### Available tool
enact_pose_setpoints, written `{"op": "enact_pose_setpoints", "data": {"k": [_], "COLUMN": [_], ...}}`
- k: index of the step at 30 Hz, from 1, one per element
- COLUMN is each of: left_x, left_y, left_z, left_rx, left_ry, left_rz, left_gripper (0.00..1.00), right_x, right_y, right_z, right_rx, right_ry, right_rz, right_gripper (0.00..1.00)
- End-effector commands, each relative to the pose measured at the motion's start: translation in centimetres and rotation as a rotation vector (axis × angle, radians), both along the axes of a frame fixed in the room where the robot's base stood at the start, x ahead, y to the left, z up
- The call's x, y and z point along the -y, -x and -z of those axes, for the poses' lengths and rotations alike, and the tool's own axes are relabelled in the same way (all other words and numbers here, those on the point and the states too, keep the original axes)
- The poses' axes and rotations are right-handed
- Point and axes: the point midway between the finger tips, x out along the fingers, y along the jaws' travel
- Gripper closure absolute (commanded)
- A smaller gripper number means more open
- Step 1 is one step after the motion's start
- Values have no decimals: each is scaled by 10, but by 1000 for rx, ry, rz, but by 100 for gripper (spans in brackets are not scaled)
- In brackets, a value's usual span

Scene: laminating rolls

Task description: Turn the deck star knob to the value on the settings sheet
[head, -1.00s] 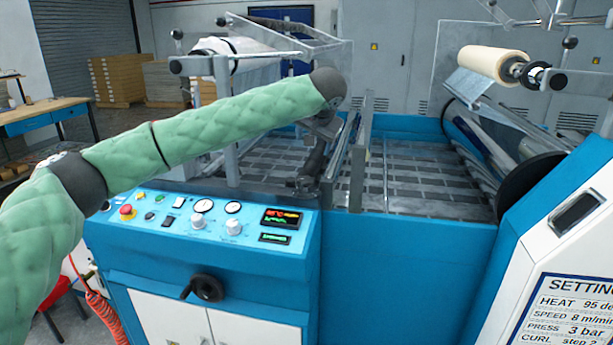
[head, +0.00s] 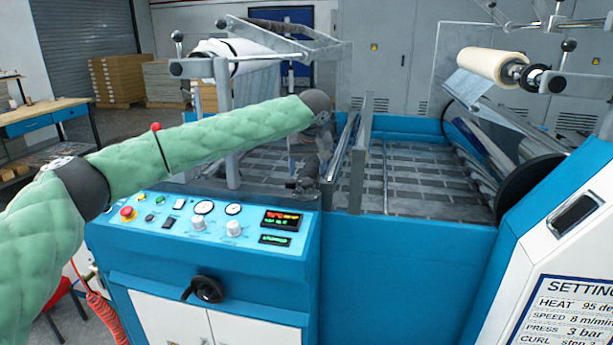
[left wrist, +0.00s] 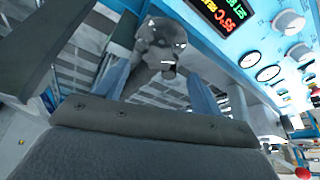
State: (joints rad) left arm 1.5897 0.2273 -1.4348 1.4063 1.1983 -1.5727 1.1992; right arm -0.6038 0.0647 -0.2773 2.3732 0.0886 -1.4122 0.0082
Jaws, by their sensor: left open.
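My left gripper (head: 298,185) hangs over the left end of the deck, just behind the control panel, pointing down. In the left wrist view its two fingers (left wrist: 158,88) are apart. A grey rounded knob-like part (left wrist: 163,42) shows between and beyond them; it looks like the deck star knob, but its lobes and any scale are unclear. I cannot tell whether the fingers touch it. In the head view this part is not clearly distinguishable from the gripper.
The blue control panel (head: 150,232) carries dials, white knobs (head: 233,228), a red button (head: 127,212) and a lit display (head: 282,219). A black handwheel (head: 206,289) sits below. Upright metal plates (head: 359,160) stand right of the gripper. A film roll (head: 495,66) hangs at right.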

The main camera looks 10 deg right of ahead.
Motion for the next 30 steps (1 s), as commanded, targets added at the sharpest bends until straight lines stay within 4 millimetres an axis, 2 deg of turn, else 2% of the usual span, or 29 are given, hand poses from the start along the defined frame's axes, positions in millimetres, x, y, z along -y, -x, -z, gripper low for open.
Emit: {"op": "enact_pose_setpoints", "data": {"k": [9, 20, 21, 27, 30], "left_x": [-1, -1, -1, -1, -1], "left_y": [-14, -17, -17, -17, -17], "left_z": [34, 41, 41, 41, 41], "left_rx": [0, 0, 0, 0, 0], "left_ry": [-1, 0, 0, 0, 0], "left_rz": [2, 2, 2, 2, 2], "left_gripper": [33, 33, 35, 74, 77], "right_x": [9, 12, 12, 12, 12], "right_y": [3, 5, 5, 5, 5], "right_z": [-10, -10, -10, -10, -11], "right_rx": [-25, -30, -30, -30, -30], "right_ry": [22, 28, 28, 28, 28], "right_rz": [6, 8, 8, 8, 7], "right_gripper": [64, 64, 64, 64, 64]}}
